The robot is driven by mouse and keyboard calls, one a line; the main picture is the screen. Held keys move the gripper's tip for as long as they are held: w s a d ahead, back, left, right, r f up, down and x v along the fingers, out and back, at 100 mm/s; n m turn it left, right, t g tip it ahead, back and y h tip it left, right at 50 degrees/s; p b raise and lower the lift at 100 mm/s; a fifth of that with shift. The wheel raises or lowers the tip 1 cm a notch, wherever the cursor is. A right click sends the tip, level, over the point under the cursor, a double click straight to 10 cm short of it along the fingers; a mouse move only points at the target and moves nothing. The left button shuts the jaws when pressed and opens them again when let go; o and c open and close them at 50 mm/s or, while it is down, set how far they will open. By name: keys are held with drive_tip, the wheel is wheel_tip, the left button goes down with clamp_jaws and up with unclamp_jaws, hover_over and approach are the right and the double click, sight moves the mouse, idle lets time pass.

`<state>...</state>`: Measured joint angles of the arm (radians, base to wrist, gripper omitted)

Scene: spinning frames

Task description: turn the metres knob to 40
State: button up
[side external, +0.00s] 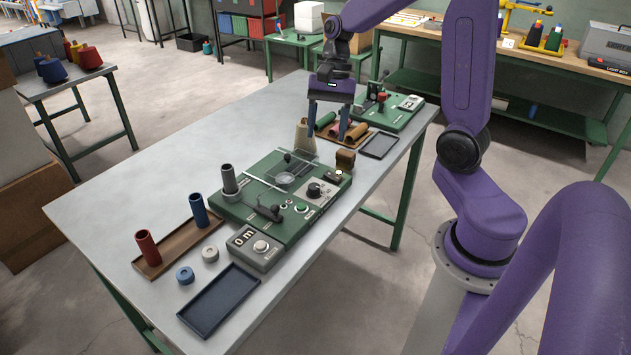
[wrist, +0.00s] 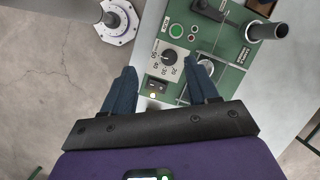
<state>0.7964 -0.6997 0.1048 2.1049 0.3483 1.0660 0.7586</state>
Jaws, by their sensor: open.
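The metres knob is a black round knob (side external: 314,189) on a pale dial plate at the right of the green machine (side external: 250,212). In the wrist view the knob (wrist: 169,57) has figures around it, with 20, 30, 40 and 50 readable. I cannot tell for sure which figure it points at. My gripper (side external: 329,138) is open and empty, raised over the table beyond the machine and apart from the knob. In the wrist view my fingers (wrist: 160,68) point towards the dial, and the knob shows between their tips.
A counter box (side external: 258,248) stands at the machine's near end. A grey tube (side external: 229,178) rises from the machine. A dark tray (side external: 220,300) lies in front.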

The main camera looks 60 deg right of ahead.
sight(314, 186)
drive_tip(key=w+d+m+t+y, duration=0.1)
drive_tip(key=w+d+m, duration=0.2)
drive_tip(key=d+m, duration=0.25)
drive_tip(key=x, duration=1.7)
drive_tip(key=shift+s+d+f, duration=0.3)
drive_tip(key=shift+d, duration=0.05)
drive_tip(key=shift+n, duration=0.25)
drive_tip(key=c, duration=1)
